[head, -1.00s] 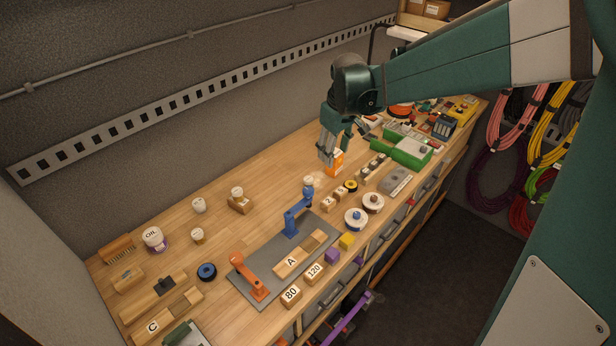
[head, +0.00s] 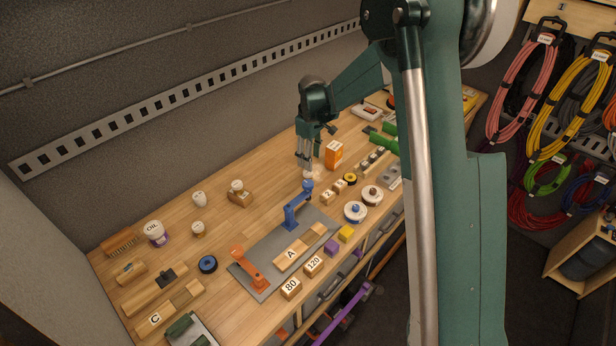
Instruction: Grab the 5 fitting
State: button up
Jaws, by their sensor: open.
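I cannot make out a 5 on any part, so I cannot tell which is the 5 fitting. A small white-topped round part (head: 308,174) sits at the top of the blue clamp (head: 293,214), just below my gripper. Other small white round parts stand at the left: one (head: 199,199) on the bench, a lower one (head: 198,228), and one on a wooden block (head: 240,198). Two small labelled wooden blocks (head: 328,197) lie right of the clamp. My gripper (head: 308,164) is open, pointing down, with nothing seen between its fingers.
An orange box (head: 334,155) stands close right of my gripper. A grey mat (head: 250,268) carries the blue clamp, an orange clamp (head: 248,266) and the A block (head: 292,254). Spools (head: 355,211) lie near the front edge. The bench's back left is mostly clear.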

aim_at(308, 175)
jog(key=shift+w+a+f+n, duration=0.1)
jog(key=shift+w+a+f, duration=0.15)
jog(key=shift+f, duration=0.35)
jog(key=shift+w+a+f+n, duration=0.1)
jog(key=shift+w+a+f, duration=0.1)
jog(key=shift+f, duration=0.35)
jog(key=shift+w+a+f+n, duration=0.1)
jog(key=shift+w+a+f, duration=0.15)
jog(key=shift+f, duration=0.35)
jog(key=shift+d+f, duration=0.1)
jog(key=shift+f, duration=1.15)
jog(key=shift+f, duration=0.1)
jog(key=shift+w+d+f+p, duration=0.15)
jog(key=shift+f+p, duration=0.25)
jog(key=shift+f, duration=0.9)
jog(key=shift+w+a+f+p, duration=0.1)
jog(key=shift+f+p, duration=0.3)
jog(key=shift+f, duration=0.85)
jog(key=c, duration=1)
